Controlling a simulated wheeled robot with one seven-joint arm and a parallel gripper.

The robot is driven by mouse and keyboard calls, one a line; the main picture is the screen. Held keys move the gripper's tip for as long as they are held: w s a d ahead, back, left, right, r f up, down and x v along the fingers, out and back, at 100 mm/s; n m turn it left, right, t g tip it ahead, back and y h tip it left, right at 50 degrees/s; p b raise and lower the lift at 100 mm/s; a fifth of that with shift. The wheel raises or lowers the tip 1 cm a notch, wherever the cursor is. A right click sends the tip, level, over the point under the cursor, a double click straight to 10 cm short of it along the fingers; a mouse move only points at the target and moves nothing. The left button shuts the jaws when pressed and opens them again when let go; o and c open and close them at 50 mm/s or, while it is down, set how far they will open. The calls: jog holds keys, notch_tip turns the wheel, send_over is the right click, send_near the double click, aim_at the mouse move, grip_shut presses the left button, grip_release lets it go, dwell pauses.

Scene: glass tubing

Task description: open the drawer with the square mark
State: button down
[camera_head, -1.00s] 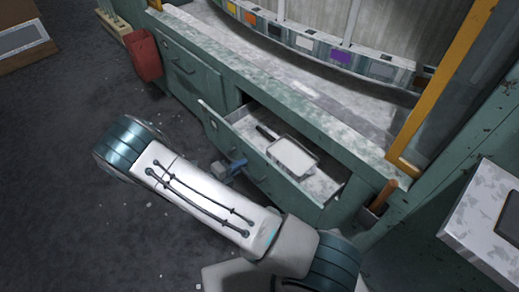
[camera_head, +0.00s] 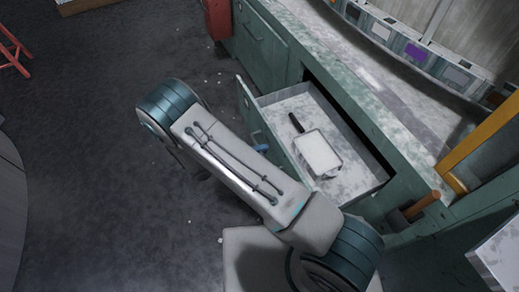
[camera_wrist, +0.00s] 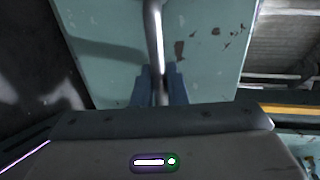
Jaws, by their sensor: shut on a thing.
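A green drawer (camera_head: 242,92) stands pulled out of the bench, its inside showing in the head view. I cannot make out a square mark on its front. Its handle, a metal bar (camera_wrist: 156,38), runs between the two blue fingers of my gripper (camera_wrist: 160,90) in the wrist view. My gripper is shut on this bar, in front of the green drawer front. In the head view the gripper (camera_head: 260,147) shows only partly, at the drawer's front; my arm hides the rest.
A white tray-like scoop with a dark handle (camera_head: 318,153) lies in the drawer. A closed green drawer front (camera_head: 262,38) is farther along the bench, near a red object (camera_head: 218,18). A wooden-handled tool (camera_head: 420,205) is at the bench's right.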

jog(key=c, duration=1.5)
grip_release()
jog(key=shift+c, duration=0.2)
jog(key=p+v, duration=0.1)
jog(key=v, duration=1.3)
jog(key=shift+d, duration=0.1)
jog(key=d+r+m+g+y+p, duration=0.25)
jog(key=d+r+m, duration=0.25)
jog(key=r+m, duration=0.3)
jog(key=d+r+m+g+y+p, duration=0.25)
jog(key=d+r+m, duration=0.2)
jog(key=r, duration=0.65)
jog(key=d+r+m+g+y+p, duration=0.2)
jog(key=d+r+m+p, duration=0.25)
jog(key=r+m, duration=0.4)
jog(key=s+d+r+m+t+y+p, duration=0.2)
jog(key=s+d+r+m+y+p, duration=0.1)
jog(key=r+m, duration=0.6)
jog(key=s+d+r+m+t+y+p, duration=0.2)
jog(key=s+d+r+m+y+p, duration=0.2)
jog(key=r+m, duration=0.6)
jog(key=s+d+p, duration=0.1)
jog(key=s+d, duration=0.1)
jog(key=s, duration=0.1)
jog(key=shift+s+d+r+y, duration=0.2)
jog(key=shift+s+r+y, duration=0.1)
jog(key=shift+s, duration=0.05)
